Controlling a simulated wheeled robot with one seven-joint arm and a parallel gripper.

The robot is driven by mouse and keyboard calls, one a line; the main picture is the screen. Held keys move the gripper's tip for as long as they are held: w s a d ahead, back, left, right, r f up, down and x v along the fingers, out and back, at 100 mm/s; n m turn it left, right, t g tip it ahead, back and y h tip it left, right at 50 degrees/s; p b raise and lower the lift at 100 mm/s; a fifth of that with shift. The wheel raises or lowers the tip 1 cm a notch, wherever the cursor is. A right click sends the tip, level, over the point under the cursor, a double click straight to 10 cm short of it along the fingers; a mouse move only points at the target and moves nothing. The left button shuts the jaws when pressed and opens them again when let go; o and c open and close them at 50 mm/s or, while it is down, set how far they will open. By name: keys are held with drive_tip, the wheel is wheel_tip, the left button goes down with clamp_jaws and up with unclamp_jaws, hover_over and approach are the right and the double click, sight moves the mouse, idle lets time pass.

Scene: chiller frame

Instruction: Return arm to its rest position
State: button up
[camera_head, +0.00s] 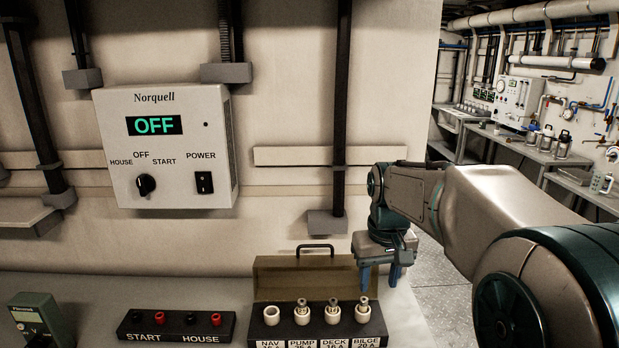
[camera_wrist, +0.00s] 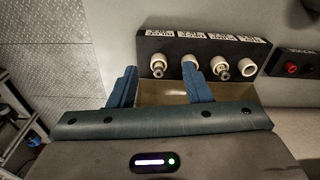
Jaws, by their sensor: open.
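My gripper (camera_head: 379,275) hangs fingers down at the right end of the fuse box (camera_head: 262,329), at the height of its raised lid (camera_head: 268,277). In the wrist view my gripper's (camera_wrist: 159,88) two blue fingers are apart with nothing held between them. The fuse box has white round holders labelled NAV, PUMP, DECK and BILGE. The NAV holder (camera_head: 271,315) looks empty, while the PUMP (camera_head: 302,314), DECK (camera_head: 332,313) and BILGE (camera_head: 362,312) holders have metal-tipped pieces standing in them. My arm reaches in from the right.
A Norquell control box (camera_head: 165,146) on the wall reads OFF. A black START and HOUSE terminal strip (camera_head: 177,326) and a green meter (camera_head: 40,318) are on the bench (camera_head: 225,290). Vertical conduits line the wall. Open floor (camera_head: 440,285) lies right of the bench.

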drive_tip(key=s+f+t, duration=0.1)
drive_tip(key=s+f, duration=0.2)
drive_tip(key=s, duration=0.6)
drive_tip(key=s+f+m+t, duration=0.1)
drive_tip(key=s+f, duration=0.2)
drive_tip(key=s, duration=0.6)
drive_tip(key=shift+s, duration=0.2)
